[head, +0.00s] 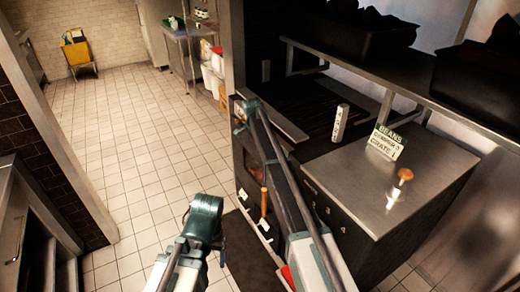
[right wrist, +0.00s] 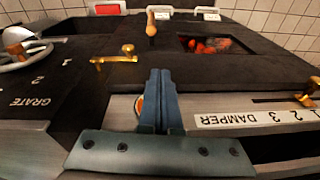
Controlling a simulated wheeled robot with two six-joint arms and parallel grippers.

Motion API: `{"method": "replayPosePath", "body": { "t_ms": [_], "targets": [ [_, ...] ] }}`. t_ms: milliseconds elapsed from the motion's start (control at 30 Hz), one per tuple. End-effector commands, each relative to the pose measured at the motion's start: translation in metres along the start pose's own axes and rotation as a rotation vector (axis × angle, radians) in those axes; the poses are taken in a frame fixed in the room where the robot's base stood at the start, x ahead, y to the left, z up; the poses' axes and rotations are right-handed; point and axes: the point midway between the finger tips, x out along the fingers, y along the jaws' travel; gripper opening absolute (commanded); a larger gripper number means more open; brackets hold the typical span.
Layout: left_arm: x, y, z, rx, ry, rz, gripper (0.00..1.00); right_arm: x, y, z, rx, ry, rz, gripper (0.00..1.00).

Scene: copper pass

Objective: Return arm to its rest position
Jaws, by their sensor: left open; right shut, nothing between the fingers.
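My left gripper (head: 222,255) is low in the middle of the head view, above the floor beside a dark mat. Its blue fingers are small and partly hidden behind the teal wrist; it holds nothing that I can see. My right arm reaches up along the front of the dark range in the head view, where its fingers cannot be made out. In the right wrist view my right gripper (right wrist: 160,98) is shut and empty, in front of the range face, near the upside-down "DAMPER 1 2 3" label (right wrist: 240,117). I cannot tell if it touches the range.
The range has a wooden handle (head: 264,200) and glowing embers (right wrist: 207,45) behind an opening. A sign card (head: 386,141) and a copper-coloured knob (head: 405,175) are on the steel top (head: 345,185). A shelf (head: 400,80) overhangs it. Tiled floor (head: 130,150) is open at left.

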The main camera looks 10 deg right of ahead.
Motion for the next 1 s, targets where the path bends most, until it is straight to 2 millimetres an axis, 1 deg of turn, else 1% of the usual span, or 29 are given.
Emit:
{"method": "replayPosePath", "body": {
  "t_ms": [233, 267, 367, 467, 500, 567, 600, 667, 700, 767, 800, 867, 900, 1000],
  "targets": [
    [0.0, 0.0, 0.0, 0.0, 0.0, 0.0, 0.79, 0.0, 0.002, 0.002, -0.005, 0.0, 0.0, 0.0],
    [0.0, 0.0, 0.0, 0.0, 0.0, 0.0, 0.79, -0.001, 0.006, 0.004, -0.015, -0.001, 0.001, 0.0],
    [0.0, 0.0, 0.0, 0.0, 0.0, 0.0, 0.79, -0.005, 0.032, 0.025, -0.101, -0.006, 0.005, 0.0],
    [0.0, 0.0, 0.0, 0.0, 0.0, 0.0, 0.79, -0.014, 0.082, 0.063, -0.279, -0.017, 0.013, 0.0],
    [0.0, 0.0, 0.0, 0.0, 0.0, 0.0, 0.79, -0.018, 0.107, 0.081, -0.369, -0.023, 0.017, 0.0],
    [0.0, 0.0, 0.0, 0.0, 0.0, 0.0, 0.79, -0.024, 0.145, 0.106, -0.513, -0.033, 0.022, 0.0],
    [0.0, 0.0, 0.0, 0.0, 0.0, 0.0, 0.79, -0.027, 0.17, 0.121, -0.609, -0.04, 0.025, 0.0],
    [0.0, 0.0, 0.0, 0.0, 0.0, 0.0, 0.79, -0.033, 0.209, 0.143, -0.754, -0.051, 0.03, 0.0],
    [0.0, 0.0, 0.0, 0.0, 0.0, 0.0, 0.79, -0.036, 0.234, 0.156, -0.852, -0.059, 0.031, 0.0],
    [0.0, 0.0, 0.0, 0.0, 0.0, 0.0, 0.79, -0.041, 0.272, 0.174, -0.994, -0.071, 0.034, 0.0],
    [0.0, 0.0, 0.0, 0.0, 0.0, 0.0, 0.79, -0.044, 0.296, 0.184, -1.086, -0.08, 0.036, 0.0],
    [0.0, 0.0, 0.0, 0.0, 0.0, 0.0, 0.79, -0.048, 0.329, 0.197, -1.212, -0.091, 0.036, 0.0],
    [0.0, 0.0, 0.0, 0.0, 0.0, 0.0, 0.79, -0.05, 0.349, 0.204, -1.29, -0.098, 0.037, 0.0],
    [0.0, 0.0, 0.0, 0.0, 0.0, 0.0, 0.79, -0.054, 0.389, 0.216, -1.452, -0.113, 0.038, 0.0]
  ]
}}
